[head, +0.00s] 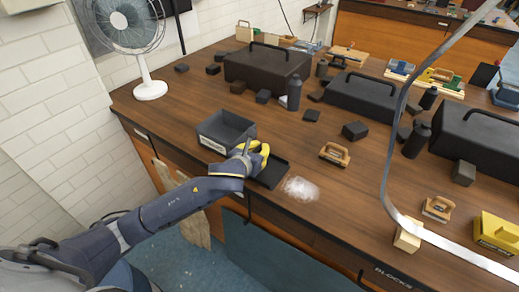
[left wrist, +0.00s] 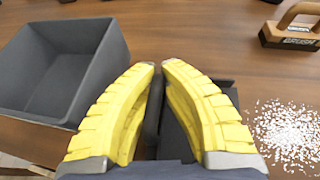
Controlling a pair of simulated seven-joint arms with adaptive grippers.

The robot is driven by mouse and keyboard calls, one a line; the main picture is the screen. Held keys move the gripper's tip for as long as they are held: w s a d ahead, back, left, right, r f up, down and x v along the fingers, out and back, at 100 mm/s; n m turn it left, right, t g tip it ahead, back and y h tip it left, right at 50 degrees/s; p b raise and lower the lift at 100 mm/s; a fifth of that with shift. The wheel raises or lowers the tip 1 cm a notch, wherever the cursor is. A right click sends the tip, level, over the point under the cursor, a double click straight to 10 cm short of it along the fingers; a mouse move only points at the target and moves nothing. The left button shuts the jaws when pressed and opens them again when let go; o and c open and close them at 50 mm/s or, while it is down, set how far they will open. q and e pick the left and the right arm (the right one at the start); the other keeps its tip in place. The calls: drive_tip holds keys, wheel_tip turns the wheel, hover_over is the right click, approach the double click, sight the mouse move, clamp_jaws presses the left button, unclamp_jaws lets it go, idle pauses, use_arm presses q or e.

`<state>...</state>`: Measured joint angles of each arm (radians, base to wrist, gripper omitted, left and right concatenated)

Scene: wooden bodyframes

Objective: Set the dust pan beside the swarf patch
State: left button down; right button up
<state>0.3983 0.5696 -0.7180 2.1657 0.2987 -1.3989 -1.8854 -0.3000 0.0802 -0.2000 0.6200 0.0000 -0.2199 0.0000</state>
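The dust pan (head: 273,173) is black and flat and lies at the table's front edge, just left of the swarf patch. The swarf patch (head: 301,189) is a white speckled spread on the wood. A narrow strip of bare wood parts them; the patch also shows at the right of the left wrist view (left wrist: 288,132). My left gripper (head: 260,155) is over the pan's left end. In the left wrist view its yellow fingers (left wrist: 159,66) are close together around the dark handle, partly hiding the pan (left wrist: 225,92). My right gripper is not in view.
An open grey bin (head: 226,131) stands just left of my left gripper. A wooden-handled brush (head: 335,154) lies behind the patch. Black cases, bottles and small blocks stand farther back. A pale curved strip (head: 390,165) crosses the right side. Wood right of the patch is clear.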

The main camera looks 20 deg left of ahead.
use_arm(q)
drive_tip(key=c, duration=1.6)
unclamp_jaws()
drive_tip(key=shift+o, duration=0.2)
